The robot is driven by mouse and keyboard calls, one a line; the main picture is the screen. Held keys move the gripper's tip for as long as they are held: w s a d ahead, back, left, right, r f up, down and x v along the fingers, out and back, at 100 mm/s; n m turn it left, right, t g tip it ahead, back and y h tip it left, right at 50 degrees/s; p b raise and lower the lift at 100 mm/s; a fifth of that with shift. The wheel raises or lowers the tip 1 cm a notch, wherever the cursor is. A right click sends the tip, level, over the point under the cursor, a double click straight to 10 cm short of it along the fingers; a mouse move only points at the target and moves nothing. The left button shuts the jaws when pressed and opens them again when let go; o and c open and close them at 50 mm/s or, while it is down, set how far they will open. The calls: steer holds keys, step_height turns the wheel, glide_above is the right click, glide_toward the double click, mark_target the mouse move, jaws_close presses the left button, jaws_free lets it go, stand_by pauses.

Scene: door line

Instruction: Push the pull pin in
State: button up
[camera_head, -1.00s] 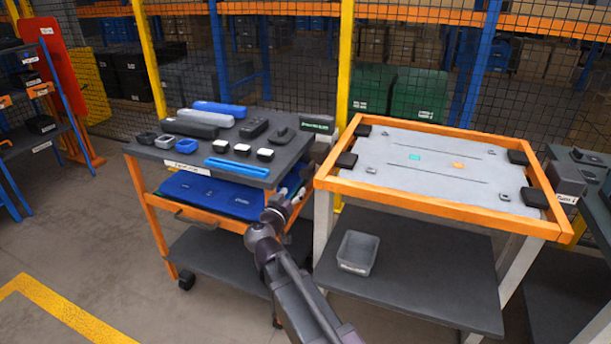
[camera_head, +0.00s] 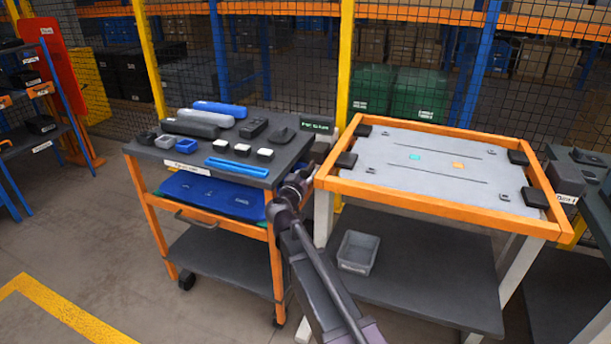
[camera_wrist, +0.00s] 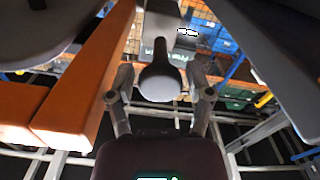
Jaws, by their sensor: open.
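In the wrist view a grey rounded knob with a neck, which looks like the pull pin (camera_wrist: 158,84), points toward my palm. My gripper (camera_wrist: 160,90) is open, with one finger on each side of the knob and a visible gap at each side. How far the pin stands out cannot be told. In the head view my gripper (camera_head: 298,184) is low in the gap between the tool cart (camera_head: 225,172) and the orange-framed table (camera_head: 440,215). The pin is not clearly visible there.
An orange edge (camera_wrist: 85,90) rises close at the left in the wrist view, and a dark grey surface (camera_wrist: 275,55) is at the right. A small dark sign (camera_head: 317,127) stands behind the gap. A grey bin (camera_head: 358,252) sits on the table's lower shelf.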

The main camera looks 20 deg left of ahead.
mark_target(309, 169)
jaws_close()
steer(key=shift+w, duration=1.75)
jaws_free()
steer(key=shift+s, duration=0.1)
steer(key=s, duration=1.2)
steer(key=shift+a, duration=0.2)
